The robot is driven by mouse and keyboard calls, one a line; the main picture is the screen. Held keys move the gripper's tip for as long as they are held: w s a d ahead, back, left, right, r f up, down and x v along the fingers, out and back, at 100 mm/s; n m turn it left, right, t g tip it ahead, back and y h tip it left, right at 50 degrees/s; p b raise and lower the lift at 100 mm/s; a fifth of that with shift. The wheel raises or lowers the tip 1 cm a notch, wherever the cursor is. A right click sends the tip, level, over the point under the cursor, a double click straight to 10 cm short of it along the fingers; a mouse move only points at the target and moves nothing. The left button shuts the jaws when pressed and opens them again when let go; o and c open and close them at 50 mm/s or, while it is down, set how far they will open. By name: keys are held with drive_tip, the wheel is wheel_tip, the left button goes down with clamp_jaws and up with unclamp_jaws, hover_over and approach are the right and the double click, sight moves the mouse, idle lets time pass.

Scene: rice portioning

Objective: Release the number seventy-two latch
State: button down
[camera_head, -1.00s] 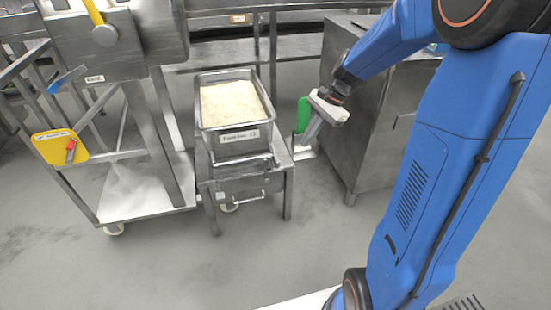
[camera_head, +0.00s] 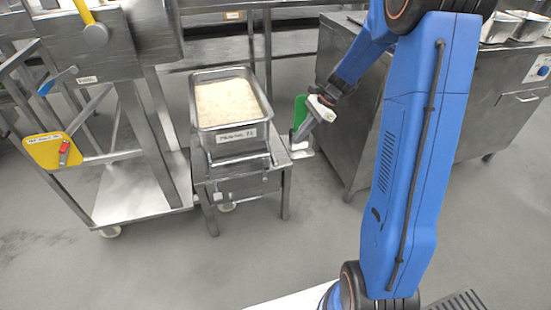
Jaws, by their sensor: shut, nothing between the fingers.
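A deep metal pan (camera_head: 194,105) of white rice sits on a low metal stand (camera_head: 286,190). The white label (camera_head: 236,134) on its front is small, and its ending looks like 72. A green upright plate (camera_head: 300,110) stands beside the stand's right side, with a pale flat base (camera_head: 302,154) below it. I cannot tell for sure whether this plate is the latch. My gripper (camera_head: 302,138) is shut and empty, pointing down and left. It overlaps the plate's lower right part in the picture; I cannot tell whether they touch.
A metal cart (camera_head: 140,200) with a yellow plate (camera_head: 45,151) and a red-handled part (camera_head: 64,152) stands at left. A steel cabinet (camera_head: 350,150) stands close behind my gripper at right. Metal pans (camera_head: 501,27) sit at the upper right. The front floor is clear.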

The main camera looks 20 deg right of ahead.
drive_tip(key=shift+a+f, duration=0.1)
drive_tip(key=a+r+x, duration=0.1)
drive_tip(key=a+x, duration=0.1)
drive_tip(key=x, duration=1)
drive_tip(key=shift+a, duration=0.3)
drive_tip(key=shift+a, duration=0.15)
